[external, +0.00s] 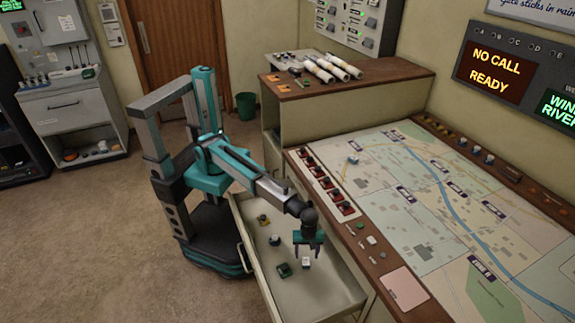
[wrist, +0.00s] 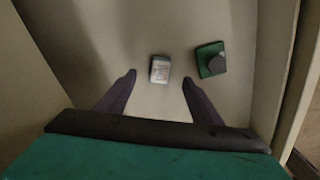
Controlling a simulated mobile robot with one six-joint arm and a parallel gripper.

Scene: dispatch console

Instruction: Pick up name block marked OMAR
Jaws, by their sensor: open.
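My gripper (external: 308,246) is open over an open drawer (external: 325,296) of the console, with its fingers pointing down. In the wrist view my gripper (wrist: 158,82) has its two dark fingers spread apart. A small white block (wrist: 160,69) lies on the drawer floor just beyond and between the fingertips, not held. Its marking is too small to read, so I cannot tell whether it says OMAR. The same white block (external: 306,262) shows below the fingers in the external view.
The drawer also holds a dark-and-white block (external: 274,240) and a yellowish block (external: 263,220). The green block (external: 284,270) lies left of the white one. Drawer walls (wrist: 273,60) rise around the gripper. The map table (external: 445,210) stands to the right.

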